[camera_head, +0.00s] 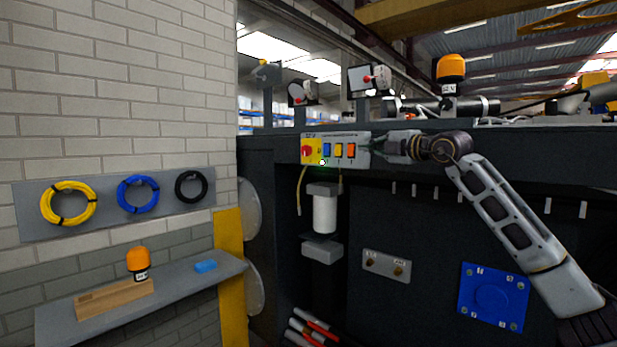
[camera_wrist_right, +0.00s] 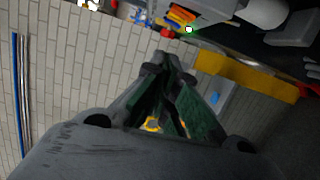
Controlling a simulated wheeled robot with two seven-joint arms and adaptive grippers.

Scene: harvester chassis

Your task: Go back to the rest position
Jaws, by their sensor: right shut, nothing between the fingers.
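My right arm (camera_head: 515,220) comes in from the lower right in the head view, its forearm raised across the dark chassis. My right gripper (camera_head: 376,147) is shut and empty, just at the right end of the control box (camera_head: 361,152); I cannot tell whether it touches it. The box carries a red knob on a yellow plate (camera_head: 308,150) and blue, yellow and orange switches. A small light with a green glow (camera_head: 322,162) sits at its lower edge. In the right wrist view the fingers (camera_wrist_right: 168,66) come together at the tips with nothing between them. My left gripper is not in view.
The dark chassis (camera_head: 430,220) fills the right, with a white cylinder (camera_head: 325,212) and a blue plate (camera_head: 493,297). At left, a brick wall bears cable coils (camera_head: 138,194) above a grey shelf (camera_head: 190,288) with an orange beacon (camera_head: 138,260). Another beacon (camera_head: 451,69) stands on top.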

